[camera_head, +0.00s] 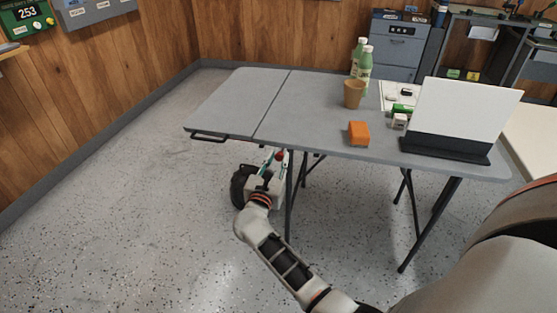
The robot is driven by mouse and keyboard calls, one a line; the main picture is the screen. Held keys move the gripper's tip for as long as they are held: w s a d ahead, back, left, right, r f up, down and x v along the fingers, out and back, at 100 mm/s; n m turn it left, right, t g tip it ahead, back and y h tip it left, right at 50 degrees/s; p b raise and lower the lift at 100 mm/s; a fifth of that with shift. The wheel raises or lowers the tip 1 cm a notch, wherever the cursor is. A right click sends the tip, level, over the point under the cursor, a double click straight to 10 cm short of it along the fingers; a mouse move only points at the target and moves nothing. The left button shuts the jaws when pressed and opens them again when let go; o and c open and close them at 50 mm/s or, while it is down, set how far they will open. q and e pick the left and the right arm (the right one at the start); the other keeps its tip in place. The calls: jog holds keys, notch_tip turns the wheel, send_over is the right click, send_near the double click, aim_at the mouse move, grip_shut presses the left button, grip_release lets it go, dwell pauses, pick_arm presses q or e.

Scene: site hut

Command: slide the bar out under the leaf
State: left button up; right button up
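A grey folding table (310,98) has a leaf (232,100) at its left end, level with the rest of the top and divided from it by a seam. A black bar (208,137) shows under the front edge of the leaf, near its left corner. My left gripper is out of view.
An orange block (359,133), a tan cup (353,94), green-labelled bottles (364,66) and a white panel on a black base (464,108) stand on the table. The leaf top is bare. Dark table legs (289,196) stand near my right arm. The floor at left is clear.

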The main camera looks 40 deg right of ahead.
jog(key=shift+o, duration=1.3)
jog(key=shift+w+a, duration=0.25)
jog(key=shift+a, duration=0.05)
jog(key=shift+s+d, duration=0.1)
jog(key=shift+s+a, duration=0.35)
jog(key=shift+a, duration=0.05)
jog(key=v, duration=0.6)
jog(key=shift+s+a, duration=0.15)
jog(key=shift+a, duration=0.05)
